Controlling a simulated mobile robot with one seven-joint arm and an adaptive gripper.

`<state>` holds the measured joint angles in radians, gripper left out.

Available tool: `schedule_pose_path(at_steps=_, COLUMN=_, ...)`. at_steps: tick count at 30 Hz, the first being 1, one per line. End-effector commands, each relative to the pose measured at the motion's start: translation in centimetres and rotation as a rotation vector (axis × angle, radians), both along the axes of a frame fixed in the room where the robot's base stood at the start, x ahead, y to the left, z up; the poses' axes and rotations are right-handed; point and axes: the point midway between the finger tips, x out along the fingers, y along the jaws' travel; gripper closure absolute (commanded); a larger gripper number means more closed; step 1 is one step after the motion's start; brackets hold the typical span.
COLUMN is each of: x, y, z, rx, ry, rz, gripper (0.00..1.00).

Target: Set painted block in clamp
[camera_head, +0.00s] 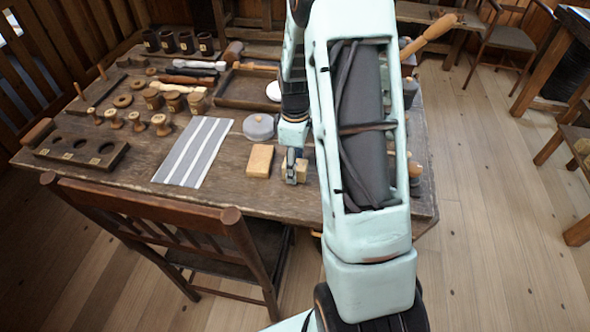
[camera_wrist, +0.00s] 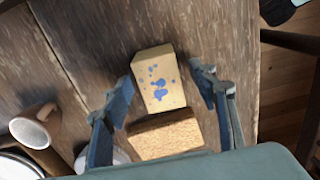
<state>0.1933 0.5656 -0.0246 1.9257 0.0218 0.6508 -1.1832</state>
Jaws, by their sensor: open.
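The painted block (camera_wrist: 158,82) is pale wood with blue spots. In the wrist view it lies between the spread fingers of my gripper (camera_wrist: 166,100), with room on both sides. In the head view the block (camera_head: 302,168) shows partly behind my gripper (camera_head: 291,172), near the table's front edge. My gripper is open and low over it, pointing down. A brown, grainy wooden face (camera_wrist: 165,135) shows right beside the painted block; I cannot tell whether they touch. I cannot make out a clamp; my arm hides part of the table.
A plain tan block (camera_head: 259,160) lies left of my gripper. A grey round lid (camera_head: 258,126), a striped cloth (camera_head: 193,150), several spools and a holed wooden rack (camera_head: 80,149) lie further left. A brown mug (camera_wrist: 36,126) shows in the wrist view. A chair (camera_head: 165,215) stands at the front.

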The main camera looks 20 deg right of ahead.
Motion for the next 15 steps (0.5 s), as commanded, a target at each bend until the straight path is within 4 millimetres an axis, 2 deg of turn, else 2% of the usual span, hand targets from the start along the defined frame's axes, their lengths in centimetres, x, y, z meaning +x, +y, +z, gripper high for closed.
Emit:
schedule_pose_path(at_steps=8, x=-0.01, y=0.02, z=-0.38, rx=0.000, ry=0.000, rz=0.000, gripper=0.46)
schedule_pose_path(at_steps=15, x=0.00, y=0.02, z=-0.36, rx=0.000, ry=0.000, rz=0.000, gripper=0.73)
